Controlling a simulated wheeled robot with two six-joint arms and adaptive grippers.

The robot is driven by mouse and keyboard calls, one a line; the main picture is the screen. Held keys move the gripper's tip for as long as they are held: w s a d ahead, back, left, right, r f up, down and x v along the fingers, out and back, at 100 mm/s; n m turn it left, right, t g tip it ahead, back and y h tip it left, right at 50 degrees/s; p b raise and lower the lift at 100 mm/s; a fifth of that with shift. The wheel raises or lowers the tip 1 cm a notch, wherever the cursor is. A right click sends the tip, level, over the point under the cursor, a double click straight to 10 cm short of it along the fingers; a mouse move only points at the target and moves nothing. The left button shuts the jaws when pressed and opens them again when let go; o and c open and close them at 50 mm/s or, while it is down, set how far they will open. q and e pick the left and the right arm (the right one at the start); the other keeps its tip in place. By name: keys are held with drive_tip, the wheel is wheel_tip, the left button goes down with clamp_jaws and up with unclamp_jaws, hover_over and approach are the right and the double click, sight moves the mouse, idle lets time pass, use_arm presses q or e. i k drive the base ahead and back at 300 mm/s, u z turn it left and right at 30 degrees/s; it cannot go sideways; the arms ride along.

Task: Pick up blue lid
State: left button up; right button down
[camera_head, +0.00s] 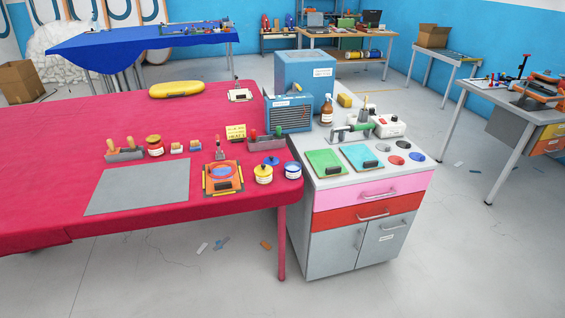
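A small round blue piece that looks like the blue lid (271,160) lies on the red-covered table (60,150), just behind a yellow-topped jar (263,174). A white jar with a dark blue top (292,171) stands to the right, near the table corner. I cannot tell whether that top is a lid or paint. A dark blue disc (417,157) also lies on the grey cabinet top, beside red and grey discs. Neither of my grippers is in view.
An orange clamp-like frame (222,178) stands left of the jars, and a grey mat (140,187) lies farther left. A tool tray (266,143) is behind the blue piece. The cabinet (350,240) adjoins the table's right end. Floor in front is mostly clear, with small scraps.

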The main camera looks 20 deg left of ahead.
sight(271, 160)
drive_tip(key=z, duration=0.65)
drive_tip(key=i, duration=1.7)
drive_tip(key=u, duration=0.65)
